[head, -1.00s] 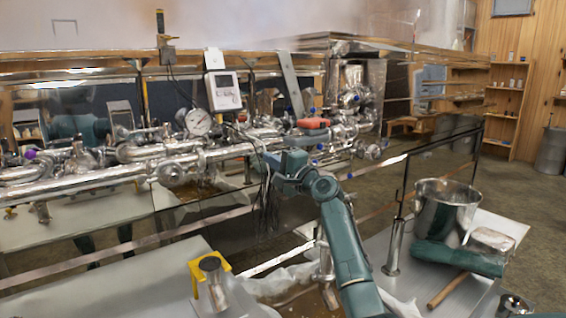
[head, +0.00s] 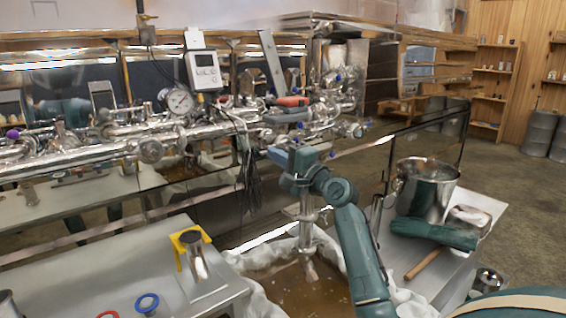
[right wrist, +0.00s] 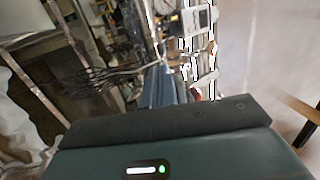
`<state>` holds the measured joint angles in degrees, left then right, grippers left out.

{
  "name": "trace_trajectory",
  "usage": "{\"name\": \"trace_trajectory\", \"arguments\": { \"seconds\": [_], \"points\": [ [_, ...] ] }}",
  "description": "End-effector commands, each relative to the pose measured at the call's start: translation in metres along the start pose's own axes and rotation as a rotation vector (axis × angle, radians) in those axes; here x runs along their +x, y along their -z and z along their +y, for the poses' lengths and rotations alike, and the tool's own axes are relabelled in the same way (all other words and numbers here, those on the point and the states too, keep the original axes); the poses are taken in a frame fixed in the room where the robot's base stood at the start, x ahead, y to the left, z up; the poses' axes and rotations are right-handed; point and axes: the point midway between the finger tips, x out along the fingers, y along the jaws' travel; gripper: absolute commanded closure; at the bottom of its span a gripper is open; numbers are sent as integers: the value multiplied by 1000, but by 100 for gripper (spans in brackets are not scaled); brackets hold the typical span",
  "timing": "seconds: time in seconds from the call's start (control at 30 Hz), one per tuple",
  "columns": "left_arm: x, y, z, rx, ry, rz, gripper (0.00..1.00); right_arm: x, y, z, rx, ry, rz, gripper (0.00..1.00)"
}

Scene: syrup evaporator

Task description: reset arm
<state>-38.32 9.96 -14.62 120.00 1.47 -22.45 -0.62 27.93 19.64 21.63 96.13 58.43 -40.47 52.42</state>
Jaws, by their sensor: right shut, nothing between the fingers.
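My right gripper (head: 281,157) is at the end of the teal arm coming up from the lower right in the head view. It is shut and empty, in front of the pipework. In the right wrist view its blue-grey fingers (right wrist: 160,86) point up the picture, close together. Dark cables (head: 250,165) hang just left of it in the head view, and these are beside the fingers in the wrist view. I cannot tell whether they touch. My left gripper is not in view.
Steel pipes (head: 75,152) with a gauge (head: 179,101) and a white display box (head: 204,70) cross the left. An orange-topped device (head: 293,101) lies on them. A steel pot (head: 424,190) stands on the right table. A steel cup (head: 195,257) stands at lower left.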

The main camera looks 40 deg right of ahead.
Motion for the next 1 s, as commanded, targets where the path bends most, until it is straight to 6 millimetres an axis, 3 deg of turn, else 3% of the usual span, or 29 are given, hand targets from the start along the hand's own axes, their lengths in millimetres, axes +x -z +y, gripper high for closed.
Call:
{"name": "trace_trajectory", "arguments": {
  "seconds": [0.13, 0.4, 0.5, 0.57, 0.67, 0.77, 0.9, 1.0],
  "points": [
    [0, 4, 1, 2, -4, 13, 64, -16, -2, 1, -1, -1, 0, 100],
    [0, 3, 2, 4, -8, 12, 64, -20, -3, 1, -1, -2, 0, 100],
    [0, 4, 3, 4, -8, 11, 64, -21, -8, 14, -36, -31, -1, 100],
    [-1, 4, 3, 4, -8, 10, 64, -24, -17, 35, -89, -72, -3, 100],
    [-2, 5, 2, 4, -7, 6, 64, -35, -42, 88, -242, -178, -21, 100],
    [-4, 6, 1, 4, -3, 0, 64, -61, -77, 150, -448, -297, -70, 100],
    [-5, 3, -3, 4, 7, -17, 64, -114, -132, 227, -742, -428, -190, 100],
    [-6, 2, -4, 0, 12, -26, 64, -162, -174, 270, -940, -489, -306, 100]
  ]
}}
